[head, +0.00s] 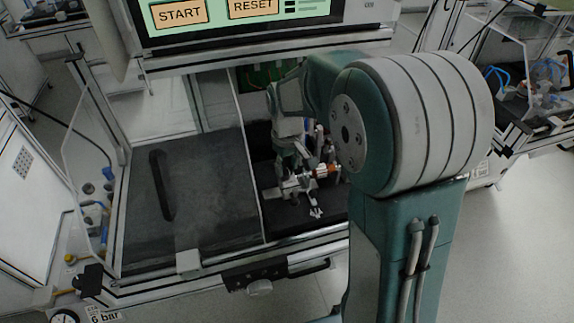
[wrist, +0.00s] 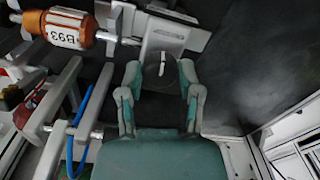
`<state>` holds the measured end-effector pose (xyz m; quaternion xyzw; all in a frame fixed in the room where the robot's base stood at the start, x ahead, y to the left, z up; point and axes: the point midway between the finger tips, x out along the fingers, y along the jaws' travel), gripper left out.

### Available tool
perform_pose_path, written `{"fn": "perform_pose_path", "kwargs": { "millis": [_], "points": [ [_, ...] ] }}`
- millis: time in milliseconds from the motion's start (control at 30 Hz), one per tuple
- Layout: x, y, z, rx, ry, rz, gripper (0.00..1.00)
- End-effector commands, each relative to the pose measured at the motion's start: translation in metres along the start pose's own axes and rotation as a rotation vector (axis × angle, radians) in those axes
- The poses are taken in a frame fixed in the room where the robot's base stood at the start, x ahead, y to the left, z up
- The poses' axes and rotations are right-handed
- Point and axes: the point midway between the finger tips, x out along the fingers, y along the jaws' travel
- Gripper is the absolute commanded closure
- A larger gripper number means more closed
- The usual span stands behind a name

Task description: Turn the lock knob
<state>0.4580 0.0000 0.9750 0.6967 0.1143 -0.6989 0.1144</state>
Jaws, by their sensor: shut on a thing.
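The lock knob (wrist: 161,66) is a dark, rounded piece with a thin pale line, at the end of a grey metal bracket (wrist: 174,33) in the upper middle of the wrist view. My gripper (wrist: 160,78) has its two teal and grey fingers on either side of the knob and is shut on it. In the head view my gripper (head: 288,156) reaches down into the test bay, and the knob cannot be made out there. A copper-coloured stator part with a white "B93" label (wrist: 66,29) sits left of the bracket. It also shows in the head view (head: 321,171).
Fixture rails and a blue hose (wrist: 92,112) lie close left of my gripper. A dark sliding cover (head: 205,185) with a black handle lies left of the bay. The START and RESET screen (head: 215,10) hangs above. Dark, open surface (wrist: 225,80) shows to the right in the wrist view.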

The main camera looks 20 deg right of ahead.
Motion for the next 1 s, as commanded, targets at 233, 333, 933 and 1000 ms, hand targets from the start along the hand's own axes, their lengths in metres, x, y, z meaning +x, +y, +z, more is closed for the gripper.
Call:
{"fn": "perform_pose_path", "kwargs": {
  "millis": [233, 333, 933, 1000],
  "points": [
    [-0.0023, 0.0016, -0.0036, 0.234, 0.015, 0.004, 1.0],
    [-0.0024, 0.0016, -0.0037, 0.329, 0.015, 0.003, 1.0],
    [-0.0029, 0.0018, -0.0038, 0.786, 0.017, 0.0, 1.0],
    [-0.0029, 0.0018, -0.0038, 0.815, 0.017, -0.001, 1.0]
  ]
}}
